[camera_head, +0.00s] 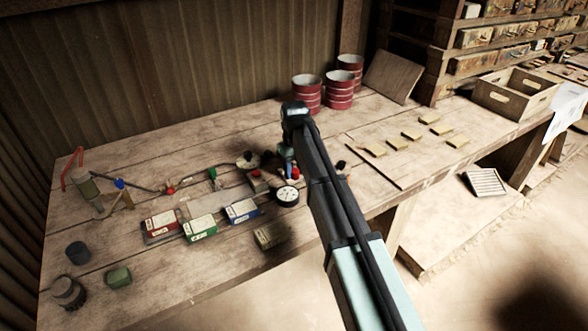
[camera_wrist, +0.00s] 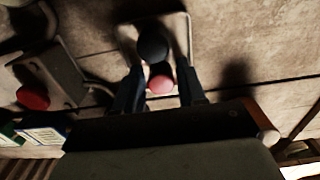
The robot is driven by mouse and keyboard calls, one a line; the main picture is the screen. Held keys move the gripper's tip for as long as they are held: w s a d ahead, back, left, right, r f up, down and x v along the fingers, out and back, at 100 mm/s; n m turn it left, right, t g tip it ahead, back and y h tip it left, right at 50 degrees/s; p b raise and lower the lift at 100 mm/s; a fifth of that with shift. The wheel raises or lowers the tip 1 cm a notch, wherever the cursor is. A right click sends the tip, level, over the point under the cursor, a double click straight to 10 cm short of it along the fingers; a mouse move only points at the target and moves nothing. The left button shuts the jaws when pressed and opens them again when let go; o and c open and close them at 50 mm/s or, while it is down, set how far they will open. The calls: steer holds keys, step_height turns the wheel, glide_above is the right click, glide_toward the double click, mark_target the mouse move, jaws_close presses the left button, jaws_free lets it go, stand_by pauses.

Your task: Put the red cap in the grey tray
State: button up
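My gripper (camera_wrist: 161,76) points down, with its two dark fingers standing apart. A round red cap (camera_wrist: 160,82) shows between the fingers, with narrow gaps at its sides; whether it touches them is hard to tell. In the head view my arm hides much of this spot, but a red piece (camera_head: 295,173) shows beside the gripper (camera_head: 287,160). A flat grey piece (camera_head: 207,200), which may be the grey tray, lies left of the gripper behind the coloured boxes.
A dark round knob (camera_wrist: 152,45) is just beyond the red cap, and another red round piece (camera_wrist: 32,97) is at left. A dial gauge (camera_head: 287,196) and red (camera_head: 161,223), green (camera_head: 199,229) and blue (camera_head: 242,211) boxes stand near. Red tins (camera_head: 340,92) stand behind.

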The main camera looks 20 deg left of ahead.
mark_target(295, 169)
steer(key=shift+r, duration=0.1)
step_height(295, 169, up, 12)
stand_by(0.6)
